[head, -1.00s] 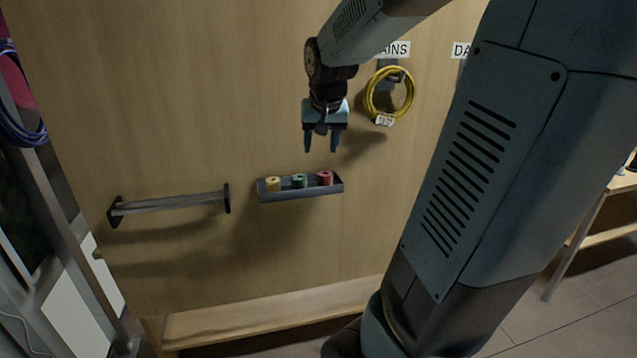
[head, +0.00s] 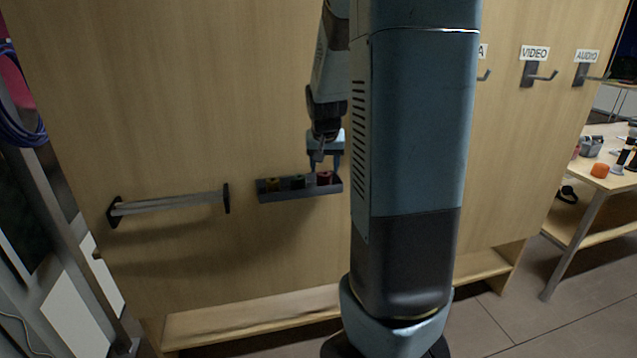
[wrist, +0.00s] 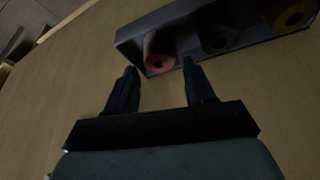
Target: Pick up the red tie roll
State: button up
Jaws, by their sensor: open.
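The red tie roll (head: 325,177) sits at the right end of a dark wall tray (head: 300,195). My gripper (head: 324,168) is open and empty just above that end of the tray. In the wrist view the red roll (wrist: 160,62) lies ahead of and between the two open fingertips (wrist: 160,66), nearer the left one. I cannot tell whether a finger touches the roll or tray. A green roll (wrist: 218,38) and a yellow roll (wrist: 293,16) stand in the same tray, beside the red one.
A metal bar (head: 168,203) is mounted on the wooden panel left of the tray. Hooks with labels, such as VIDEO (head: 535,53), are on the panel at right. A table (head: 610,178) with several items stands at the far right. The panel below the tray is bare.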

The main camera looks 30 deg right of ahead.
aim_at(324, 174)
jog(key=shift+x, duration=2.75)
jog(key=c, duration=0.8)
